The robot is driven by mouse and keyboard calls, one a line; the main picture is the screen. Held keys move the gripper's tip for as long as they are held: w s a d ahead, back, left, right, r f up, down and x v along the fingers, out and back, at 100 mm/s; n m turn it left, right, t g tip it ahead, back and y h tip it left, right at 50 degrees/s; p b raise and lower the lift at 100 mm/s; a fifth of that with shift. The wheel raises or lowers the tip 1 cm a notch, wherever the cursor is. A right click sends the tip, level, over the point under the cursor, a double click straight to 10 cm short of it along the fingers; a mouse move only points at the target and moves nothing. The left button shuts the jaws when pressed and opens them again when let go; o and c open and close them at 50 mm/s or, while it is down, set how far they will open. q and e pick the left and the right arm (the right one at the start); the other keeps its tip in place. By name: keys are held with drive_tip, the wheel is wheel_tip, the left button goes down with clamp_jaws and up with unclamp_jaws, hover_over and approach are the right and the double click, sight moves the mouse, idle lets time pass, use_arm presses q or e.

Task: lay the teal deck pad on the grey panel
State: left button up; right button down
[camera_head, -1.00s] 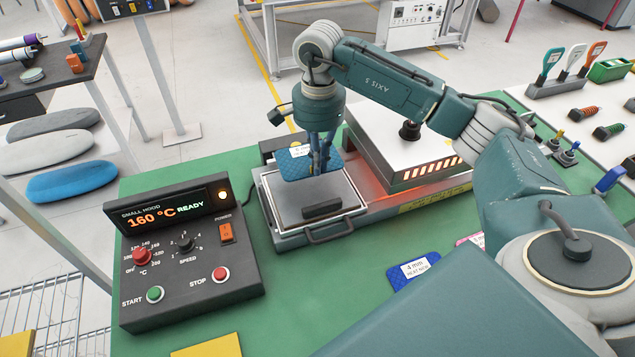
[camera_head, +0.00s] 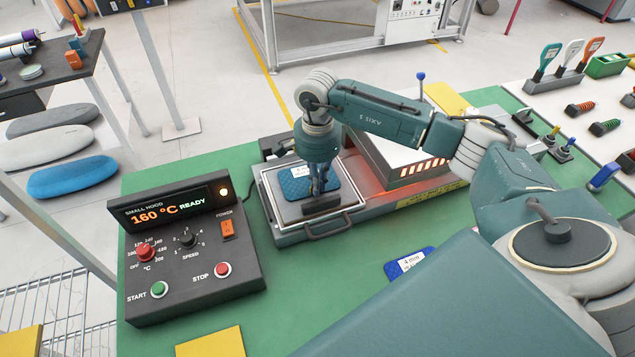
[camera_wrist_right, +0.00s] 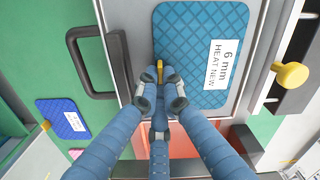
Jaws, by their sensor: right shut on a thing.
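The teal deck pad (camera_head: 302,186) with a white label lies over the tray (camera_head: 268,203) in the head view. In the right wrist view the pad (camera_wrist_right: 190,50) is quilted and its label reads 6 mm HEAT NEW. The grey panel (camera_wrist_right: 140,14) shows beside and around it. The pad looks level, but I cannot tell whether it rests fully on the panel. My right gripper (camera_wrist_right: 160,85) is above the tray at the pad's edge, its fingers shut on a small yellow tab there. The fingers hide part of the pad. My left gripper is not in view.
A dark handle (camera_head: 328,227) is on the tray's front. A hood (camera_head: 425,167) with a glowing orange slot stands right of the tray. The control box (camera_head: 190,250) reads 160 °C READY at left. A blue pad (camera_head: 408,263) lies on the green bench, with bare bench left of it.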

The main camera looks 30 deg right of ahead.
drive_tip(key=c, duration=1.9)
unclamp_jaws()
drive_tip(key=shift+r, duration=0.1)
wheel_tip(320, 180, up, 12)
drive_tip(key=b, duration=0.3)
